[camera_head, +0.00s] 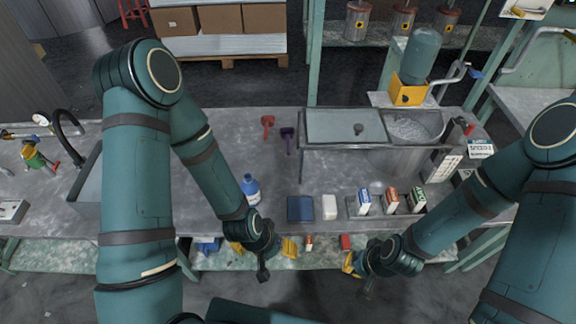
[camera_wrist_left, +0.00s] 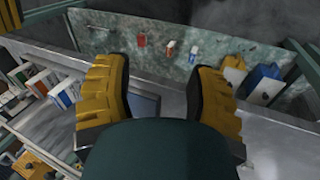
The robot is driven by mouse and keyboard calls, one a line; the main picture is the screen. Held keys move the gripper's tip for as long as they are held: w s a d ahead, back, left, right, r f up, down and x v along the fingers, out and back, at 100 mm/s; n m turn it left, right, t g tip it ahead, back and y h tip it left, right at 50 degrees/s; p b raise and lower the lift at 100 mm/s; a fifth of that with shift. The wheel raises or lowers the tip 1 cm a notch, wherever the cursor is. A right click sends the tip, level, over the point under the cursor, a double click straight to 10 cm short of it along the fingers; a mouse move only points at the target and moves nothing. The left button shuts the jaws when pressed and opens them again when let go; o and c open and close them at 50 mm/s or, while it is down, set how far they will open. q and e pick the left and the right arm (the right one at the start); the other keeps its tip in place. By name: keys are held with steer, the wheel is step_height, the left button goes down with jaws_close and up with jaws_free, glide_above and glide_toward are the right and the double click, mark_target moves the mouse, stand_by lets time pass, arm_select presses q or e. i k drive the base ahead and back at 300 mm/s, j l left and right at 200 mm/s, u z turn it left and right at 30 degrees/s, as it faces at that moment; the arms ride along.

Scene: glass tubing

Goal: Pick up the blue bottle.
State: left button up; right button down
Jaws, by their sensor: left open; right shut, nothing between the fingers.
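The blue bottle (camera_head: 251,190) stands upright on the grey worktop, left of the dark blue flat box, near the front half of the bench. It has a white band low on its body. I cannot make it out in the left wrist view. My left gripper (camera_head: 264,249) is at the bench's front edge, nearer to me than the bottle and apart from it. Its yellow fingers are spread wide and empty, also in the left wrist view (camera_wrist_left: 160,92). My right gripper (camera_head: 351,264) is shut and empty in front of the bench, well to the right of the bottle.
The dark blue flat box (camera_head: 300,208), a white block (camera_head: 329,207) and several small cartons (camera_head: 391,199) stand right of the bottle. Red (camera_head: 267,122) and purple (camera_head: 288,134) tools lie behind. Worktop behind the bottle is clear.

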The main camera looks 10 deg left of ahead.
mark_target(250, 186)
steer(key=i+u, duration=0.15)
steer(key=u, duration=0.2)
steer(key=i+u, duration=0.2)
steer(key=u, duration=0.15)
steer(key=i+l+u, duration=0.15)
steer(key=u, duration=0.2)
